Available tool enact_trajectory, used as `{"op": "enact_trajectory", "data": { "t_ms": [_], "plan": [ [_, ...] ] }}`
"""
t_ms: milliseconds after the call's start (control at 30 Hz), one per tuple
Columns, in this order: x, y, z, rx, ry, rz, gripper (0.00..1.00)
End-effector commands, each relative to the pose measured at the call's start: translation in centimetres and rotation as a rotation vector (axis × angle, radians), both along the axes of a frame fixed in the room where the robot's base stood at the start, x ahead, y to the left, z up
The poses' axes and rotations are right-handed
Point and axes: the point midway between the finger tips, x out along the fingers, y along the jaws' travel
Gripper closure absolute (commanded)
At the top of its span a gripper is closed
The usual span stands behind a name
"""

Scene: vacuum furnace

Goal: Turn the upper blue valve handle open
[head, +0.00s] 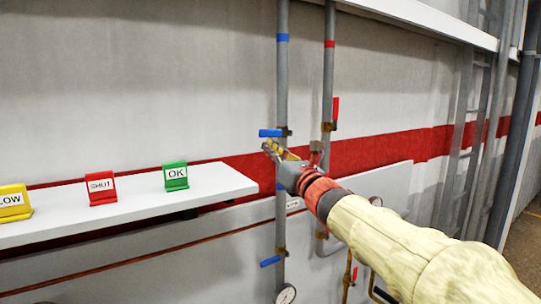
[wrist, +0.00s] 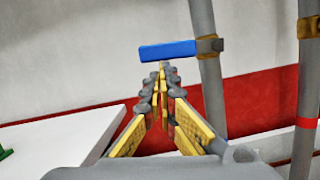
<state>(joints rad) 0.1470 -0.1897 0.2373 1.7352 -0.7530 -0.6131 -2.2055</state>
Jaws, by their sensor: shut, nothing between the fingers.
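The upper blue valve handle (head: 270,132) sticks out to the left of a vertical grey pipe (head: 282,85), crosswise to it. In the wrist view the handle (wrist: 168,51) lies level just beyond my fingertips, with its brass valve body (wrist: 209,46) at its right end. My gripper (head: 269,148) is shut and empty, just below the handle in the head view. In the wrist view the gripper (wrist: 163,68) has its tips at the handle's lower edge. I cannot tell whether they touch it.
A red handle (head: 335,108) stands along the pipe to the right. A lower blue handle (head: 270,261) and a gauge (head: 286,294) are below. A white shelf (head: 130,203) on the left bears yellow, red (head: 102,188) and green (head: 176,176) signs. A ladder (head: 480,120) stands at the right.

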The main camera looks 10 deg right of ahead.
Motion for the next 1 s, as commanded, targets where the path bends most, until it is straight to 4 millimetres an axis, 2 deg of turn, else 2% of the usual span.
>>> {"op": "enact_trajectory", "data": {
  "t_ms": [267,500,1000],
  "plan": [
    [-0.3,0.6,1.5,0.166,0.048,0.003,1.00],
    [-0.2,0.7,3.8,0.383,0.120,0.002,1.00],
    [0.1,-0.5,8.3,0.834,0.270,0.000,1.00]
  ]
}}
